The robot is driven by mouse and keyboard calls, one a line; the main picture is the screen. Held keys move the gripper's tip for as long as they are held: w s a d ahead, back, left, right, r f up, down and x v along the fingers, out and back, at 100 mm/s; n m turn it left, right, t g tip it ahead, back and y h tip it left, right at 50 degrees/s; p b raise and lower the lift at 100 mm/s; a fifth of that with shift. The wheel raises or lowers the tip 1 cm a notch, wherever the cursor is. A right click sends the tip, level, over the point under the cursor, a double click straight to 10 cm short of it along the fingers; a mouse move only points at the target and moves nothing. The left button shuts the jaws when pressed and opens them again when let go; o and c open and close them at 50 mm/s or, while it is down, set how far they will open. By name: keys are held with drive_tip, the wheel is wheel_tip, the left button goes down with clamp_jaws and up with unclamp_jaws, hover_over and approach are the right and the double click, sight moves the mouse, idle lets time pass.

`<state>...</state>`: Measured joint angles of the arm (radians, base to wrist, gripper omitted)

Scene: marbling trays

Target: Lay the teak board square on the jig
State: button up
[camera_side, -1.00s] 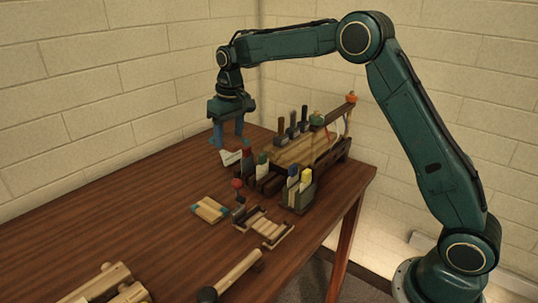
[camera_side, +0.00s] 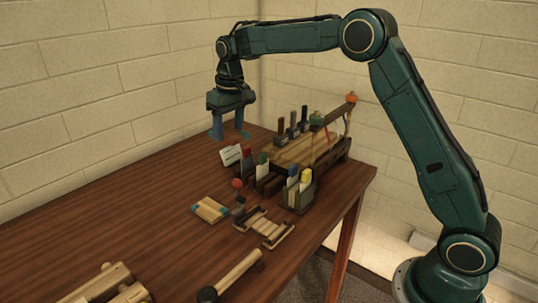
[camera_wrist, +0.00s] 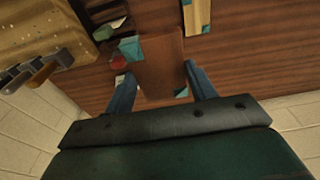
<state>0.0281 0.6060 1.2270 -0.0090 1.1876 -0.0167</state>
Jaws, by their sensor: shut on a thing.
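My gripper (camera_wrist: 160,88) has its two blue fingers on either side of a flat brown board (camera_wrist: 162,62), which I take for the teak board, and is shut on it. Teal patches show at the board's upper left and lower right corners. In the side view my gripper (camera_side: 229,136) hangs above the far part of the table, and the brown board does not stand out against the table. A pale wooden piece with teal corners (camera_side: 210,209) lies flat nearer the front; it shows partly in the wrist view (camera_wrist: 196,15). I cannot tell which piece is the jig.
A small white card (camera_side: 230,156) stands just below and beside my gripper. A rack of tools (camera_side: 300,190) and a long tray (camera_side: 300,150) stand to the right. A slatted frame (camera_side: 265,228) and a mallet (camera_side: 230,276) lie in front.

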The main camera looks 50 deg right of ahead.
drive_tip(key=s+a+f+m, duration=0.1)
drive_tip(key=s+f+m, duration=0.1)
drive_tip(key=s+f, duration=0.45)
drive_tip(key=s+f+m, duration=0.1)
drive_tip(key=s+f, duration=0.3)
drive_tip(key=s, duration=0.5)
drive_tip(key=n, duration=0.2)
hover_over(265, 225)
drive_tip(key=s, duration=0.1)
drive_tip(key=f, duration=0.4)
drive_tip(key=shift+d+f, duration=0.2)
drive_tip(key=shift+f, duration=0.05)
drive_tip(key=shift+w+a+f+n, duration=0.3)
drive_tip(key=shift+n, duration=0.2)
drive_tip(key=shift+f, duration=1.5)
drive_tip(key=shift+f, duration=0.1)
drive_tip(key=o, duration=1)
